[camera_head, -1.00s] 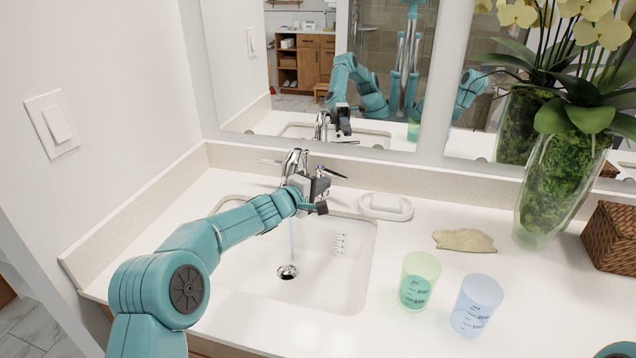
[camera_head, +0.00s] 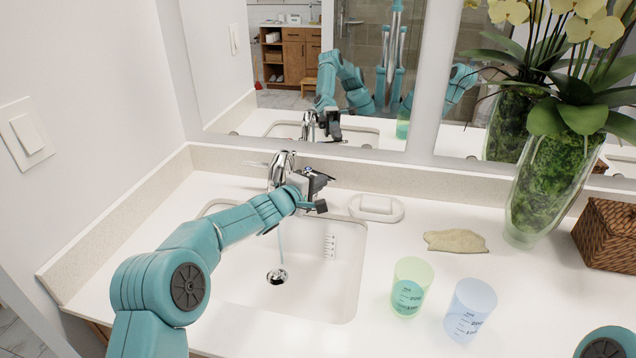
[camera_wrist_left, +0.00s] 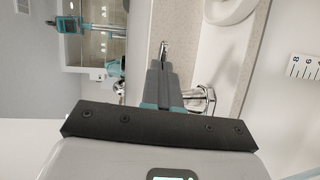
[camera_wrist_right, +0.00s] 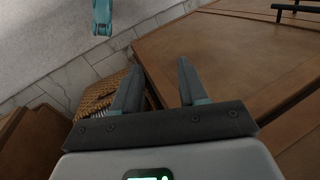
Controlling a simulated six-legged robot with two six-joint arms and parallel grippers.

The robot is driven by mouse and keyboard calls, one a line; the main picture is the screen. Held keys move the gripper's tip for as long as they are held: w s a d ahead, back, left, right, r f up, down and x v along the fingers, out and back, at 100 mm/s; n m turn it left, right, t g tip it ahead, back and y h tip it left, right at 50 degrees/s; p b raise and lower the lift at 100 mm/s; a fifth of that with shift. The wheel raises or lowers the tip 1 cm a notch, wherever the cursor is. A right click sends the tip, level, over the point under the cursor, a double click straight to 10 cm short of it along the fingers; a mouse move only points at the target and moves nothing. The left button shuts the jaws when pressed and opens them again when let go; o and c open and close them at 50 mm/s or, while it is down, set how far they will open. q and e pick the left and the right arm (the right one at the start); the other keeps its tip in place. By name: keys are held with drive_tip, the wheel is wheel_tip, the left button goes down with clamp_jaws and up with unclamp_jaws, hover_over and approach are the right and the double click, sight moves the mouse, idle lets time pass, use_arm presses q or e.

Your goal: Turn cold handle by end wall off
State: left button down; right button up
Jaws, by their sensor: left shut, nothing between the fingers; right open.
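The chrome faucet (camera_head: 279,171) stands behind the white sink basin (camera_head: 320,285), and a thin stream of water falls into it. My left gripper (camera_head: 318,179) is shut and empty at the faucet's right side and hides much of that side. In the left wrist view, a chrome lever tip (camera_wrist_left: 164,47) shows just past the shut fingertips; I cannot tell whether they touch. The faucet body (camera_wrist_left: 201,99) is beside the fingers. My right gripper (camera_wrist_right: 155,80) is open and empty, away from the sink.
A soap dish (camera_head: 376,207), a beige cloth (camera_head: 456,241), a green cup (camera_head: 410,287) and a blue cup (camera_head: 469,309) are right of the basin. A glass orchid vase (camera_head: 548,190) and a woven basket (camera_head: 606,234) stand farther right. The mirror (camera_head: 300,85) rises behind.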

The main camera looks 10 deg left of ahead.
sight(331, 177)
use_arm(q)
drive_tip(key=b, duration=0.1)
drive_tip(key=w+d+b, duration=0.1)
drive_tip(key=b, duration=0.1)
drive_tip(key=shift+w+d+f, duration=0.25)
drive_tip(key=shift+d, duration=0.05)
drive_tip(key=shift+w+d+r, duration=0.2)
drive_tip(key=shift+w+d, duration=0.1)
drive_tip(key=shift+w, duration=0.15)
drive_tip(key=shift+r, duration=0.1)
